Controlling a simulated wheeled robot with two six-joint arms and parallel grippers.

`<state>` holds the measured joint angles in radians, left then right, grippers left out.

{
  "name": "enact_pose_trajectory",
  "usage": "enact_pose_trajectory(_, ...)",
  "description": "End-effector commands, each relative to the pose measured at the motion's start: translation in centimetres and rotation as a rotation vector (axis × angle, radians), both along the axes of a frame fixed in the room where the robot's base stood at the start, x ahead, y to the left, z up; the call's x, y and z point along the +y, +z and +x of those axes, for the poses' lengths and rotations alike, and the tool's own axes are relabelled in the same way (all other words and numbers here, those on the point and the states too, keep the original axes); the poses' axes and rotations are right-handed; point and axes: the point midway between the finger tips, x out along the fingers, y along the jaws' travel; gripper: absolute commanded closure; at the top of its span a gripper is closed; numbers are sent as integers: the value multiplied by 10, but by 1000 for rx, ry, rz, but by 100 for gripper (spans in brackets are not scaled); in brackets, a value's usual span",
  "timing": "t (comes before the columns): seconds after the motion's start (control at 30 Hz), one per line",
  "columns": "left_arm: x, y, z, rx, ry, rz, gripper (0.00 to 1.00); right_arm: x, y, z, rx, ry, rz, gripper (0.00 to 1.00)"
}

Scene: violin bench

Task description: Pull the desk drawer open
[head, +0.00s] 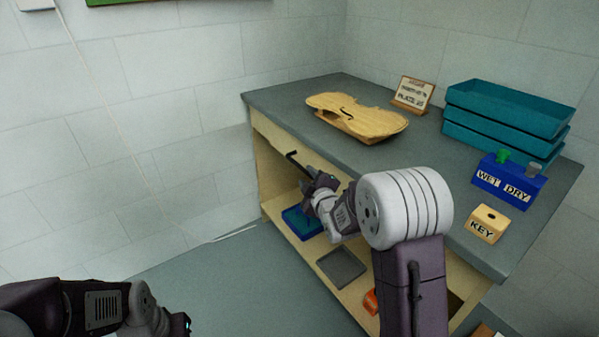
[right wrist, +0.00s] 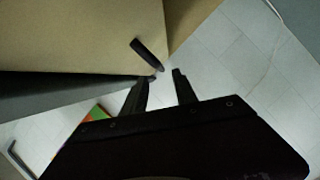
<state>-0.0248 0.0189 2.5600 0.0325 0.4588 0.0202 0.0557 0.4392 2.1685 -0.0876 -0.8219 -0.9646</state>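The desk drawer (head: 272,138) is a pale wood front under the grey desk top, and it looks flush with the desk. Its black bar handle (head: 298,163) sticks out beside my right gripper (head: 312,180). In the right wrist view the handle (right wrist: 148,54) stands out from the tan front, its near end close to the fingertips. My right gripper (right wrist: 167,76) is open there, with a gap between its two dark fingers. I cannot tell whether the handle's end lies between them. My left gripper (head: 184,324) is low at the left, away from the desk; its fingers are unclear.
On the desk top (head: 285,95) are a violin body (head: 358,116), a small sign (head: 413,93), stacked teal trays (head: 505,115), a blue WET/DRY holder (head: 508,181) and a KEY block (head: 487,223). A blue tray (head: 300,222) and a grey tray (head: 341,267) lie on the shelf below. The floor left of the desk is clear.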

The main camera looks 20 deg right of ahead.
Motion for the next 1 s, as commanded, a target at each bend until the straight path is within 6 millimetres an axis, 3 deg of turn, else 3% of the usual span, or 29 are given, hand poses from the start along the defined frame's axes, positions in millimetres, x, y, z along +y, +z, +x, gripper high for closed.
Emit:
enact_pose_trajectory(0.4,0,-24,0,0,0,0,64,1,-19,74,-1,0,0,66)
enact_pose_trajectory(0.53,0,-26,0,0,0,0,64,1,-19,84,0,0,0,66)
enact_pose_trajectory(0.8,0,-26,0,0,0,0,64,1,-19,86,1,1,0,66)
enact_pose_trajectory(0.93,0,-26,0,0,0,0,64,1,-19,86,1,1,0,100)
enact_pose_trajectory(1.0,0,-26,0,0,0,0,64,1,-19,86,1,1,0,100)
